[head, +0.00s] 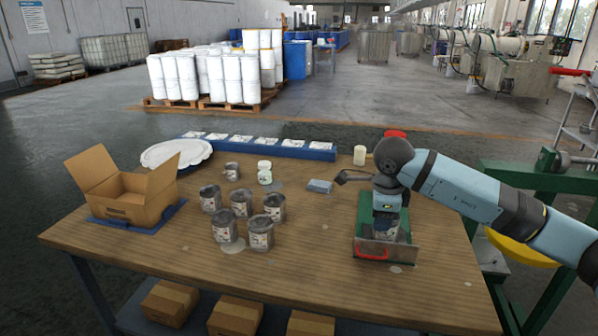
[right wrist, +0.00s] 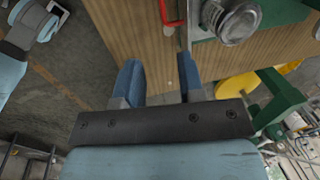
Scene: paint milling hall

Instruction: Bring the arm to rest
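My right arm comes in from the right in the head view, and its gripper (head: 388,208) points down over the green fixture (head: 364,213) on the table. In the right wrist view the two blue fingers of this gripper (right wrist: 160,82) are spread apart. Only bare wood and floor show between and beyond them, so it is open and empty. A grey can (head: 384,222) stands in the fixture, partly hidden by my gripper. The fixture's red handle (head: 371,254) is at its front; in the wrist view it lies ahead of the fingers. My left gripper does not show.
The wooden table (head: 300,280) holds several grey cans (head: 261,232), an open cardboard box (head: 125,190), a white plate-like lid (head: 176,153) and a blue rack (head: 320,150). A green frame with a yellow part (head: 520,250) stands right of the table. The front right tabletop is clear.

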